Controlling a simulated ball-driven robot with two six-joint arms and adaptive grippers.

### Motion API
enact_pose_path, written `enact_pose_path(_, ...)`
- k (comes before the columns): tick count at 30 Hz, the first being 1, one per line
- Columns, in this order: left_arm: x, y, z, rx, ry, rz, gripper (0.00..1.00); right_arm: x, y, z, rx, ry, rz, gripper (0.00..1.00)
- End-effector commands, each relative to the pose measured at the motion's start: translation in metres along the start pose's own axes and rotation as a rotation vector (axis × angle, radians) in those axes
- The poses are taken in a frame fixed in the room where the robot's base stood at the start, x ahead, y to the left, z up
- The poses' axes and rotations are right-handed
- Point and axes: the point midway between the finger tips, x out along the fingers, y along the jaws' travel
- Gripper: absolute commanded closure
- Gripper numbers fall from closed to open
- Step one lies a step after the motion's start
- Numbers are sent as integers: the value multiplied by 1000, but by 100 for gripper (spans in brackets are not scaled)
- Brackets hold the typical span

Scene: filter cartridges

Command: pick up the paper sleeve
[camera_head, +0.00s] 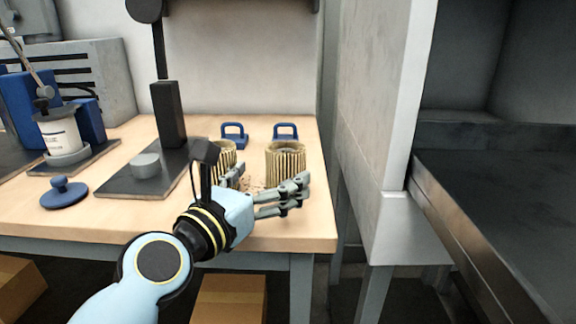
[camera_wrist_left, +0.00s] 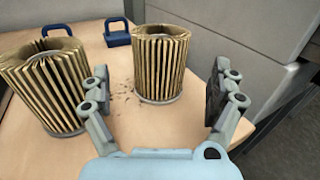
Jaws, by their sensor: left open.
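Two pleated tan paper sleeves stand upright on the wooden table. In the head view the right paper sleeve (camera_head: 286,163) is mostly clear, and the left paper sleeve (camera_head: 224,154) is partly hidden behind my left wrist and fingers. My left gripper (camera_head: 271,177) is open and empty, low over the table's front part. In the left wrist view one sleeve (camera_wrist_left: 160,65) stands ahead between my spread fingers (camera_wrist_left: 159,82), not touched as far as I can see. The other sleeve (camera_wrist_left: 47,84) stands left of the fingers. My right gripper is not in view.
Two blue handled blocks (camera_head: 233,135) (camera_head: 286,131) stand behind the sleeves. A black stand (camera_head: 150,172) with a grey disc, a blue knobbed lid (camera_head: 64,192) and a white container (camera_head: 60,134) are to the left. Dark crumbs lie between the sleeves. A grey cabinet panel (camera_head: 385,100) rises right of the table.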

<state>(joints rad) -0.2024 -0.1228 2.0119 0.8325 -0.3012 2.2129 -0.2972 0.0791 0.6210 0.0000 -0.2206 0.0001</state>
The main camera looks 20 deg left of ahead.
Motion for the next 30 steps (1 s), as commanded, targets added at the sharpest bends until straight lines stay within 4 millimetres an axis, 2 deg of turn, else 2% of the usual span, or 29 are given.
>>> enact_pose_path(2, 8, 0, 0, 2, 0, 0, 7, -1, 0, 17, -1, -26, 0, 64)
enact_pose_path(5, 15, 0, 0, 1, 0, 0, 7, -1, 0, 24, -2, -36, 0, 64)
enact_pose_path(8, 29, 0, 2, 1, -1, -1, 7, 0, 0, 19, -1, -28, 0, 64)
enact_pose_path(13, 55, 0, 2, 1, 1, -1, 7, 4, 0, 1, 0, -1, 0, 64)
enact_pose_path(17, 63, 0, 2, 2, 2, 0, 7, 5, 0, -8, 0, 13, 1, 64)
enact_pose_path(22, 63, 0, 2, 2, 2, 0, 7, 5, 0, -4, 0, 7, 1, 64)
enact_pose_path(23, 63, 0, 3, 2, 2, 0, 8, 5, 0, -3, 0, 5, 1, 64)
enact_pose_path(30, 63, 0, 3, 2, 2, 0, 39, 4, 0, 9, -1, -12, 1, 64)
